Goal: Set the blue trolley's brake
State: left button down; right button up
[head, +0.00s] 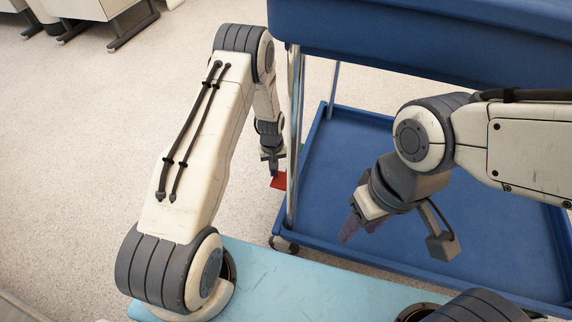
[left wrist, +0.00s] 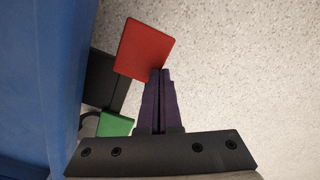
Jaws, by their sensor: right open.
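The blue trolley (head: 400,190) stands in front of me, with an upper tray, metal posts and a lower shelf. A red pedal plate (head: 279,181) shows at its left side, near the floor. In the left wrist view, the red plate (left wrist: 147,45) and a green plate (left wrist: 116,124) sit on a black bracket (left wrist: 101,82) beside the trolley. My left gripper (head: 271,172) is low beside the trolley. Its fingers (left wrist: 160,74) are together, with tips at the red plate's edge; I cannot tell whether they touch. My right gripper (head: 360,229) is open and empty above the lower shelf.
A caster (head: 283,244) shows under the trolley's near left corner. My light-blue base top lies in front. Pale speckled floor (head: 80,160) is clear to the left. White furniture with dark feet (head: 90,12) stands at the far left.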

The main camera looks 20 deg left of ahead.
notch_tip(320, 180, up, 6)
jog(key=p, duration=0.6)
jog(key=shift+r, duration=0.15)
jog(key=shift+s, duration=0.1)
dwell(0.6)
